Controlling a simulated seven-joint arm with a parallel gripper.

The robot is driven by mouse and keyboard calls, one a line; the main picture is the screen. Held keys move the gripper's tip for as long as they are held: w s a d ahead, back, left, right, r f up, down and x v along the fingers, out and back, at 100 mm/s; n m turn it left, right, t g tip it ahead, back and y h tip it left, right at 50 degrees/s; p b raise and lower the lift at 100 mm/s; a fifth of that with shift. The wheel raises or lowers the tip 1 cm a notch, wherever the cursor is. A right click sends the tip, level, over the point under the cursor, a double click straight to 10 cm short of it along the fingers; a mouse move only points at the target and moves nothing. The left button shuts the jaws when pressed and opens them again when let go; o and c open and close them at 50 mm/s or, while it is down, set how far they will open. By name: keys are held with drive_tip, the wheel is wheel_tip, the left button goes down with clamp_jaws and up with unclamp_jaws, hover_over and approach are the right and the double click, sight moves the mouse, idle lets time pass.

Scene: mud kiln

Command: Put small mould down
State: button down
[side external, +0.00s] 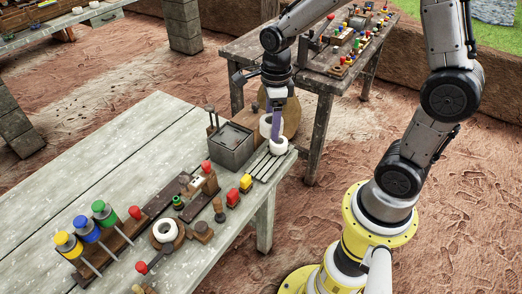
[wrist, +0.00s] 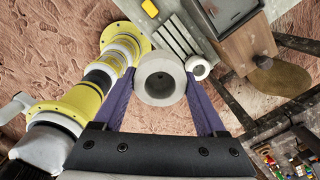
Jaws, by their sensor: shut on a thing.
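My gripper (side external: 278,138) points down with its purple fingers closed on the small mould (side external: 278,148), a pale, thick ring. In the wrist view the mould (wrist: 160,78) sits between the two fingertips (wrist: 160,88), its round hole showing. In the side view it appears at the far end of the slatted rack (side external: 262,168); in the wrist view the rack (wrist: 172,38) lies just beyond it. Whether the mould touches the rack or hangs above it, I cannot tell.
Another pale ring (wrist: 198,68) stands close by, partly behind my fingers in the side view. A grey box (side external: 231,148) is left of the rack, and a brown disc (side external: 291,116) is behind. Blocks and tools crowd the near table; a second table (side external: 318,82) stands behind.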

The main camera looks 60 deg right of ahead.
drive_tip(key=s+f+m, duration=0.3)
drive_tip(key=s+f, duration=0.2)
drive_tip(key=s, duration=0.5)
hover_over(263, 167)
wheel_tip(263, 167, down, 10)
drive_tip(key=shift+s+r, duration=0.1)
drive_tip(key=shift+r, duration=0.1)
drive_tip(key=shift+f, duration=1.55)
drive_tip(key=shift+f, duration=0.1)
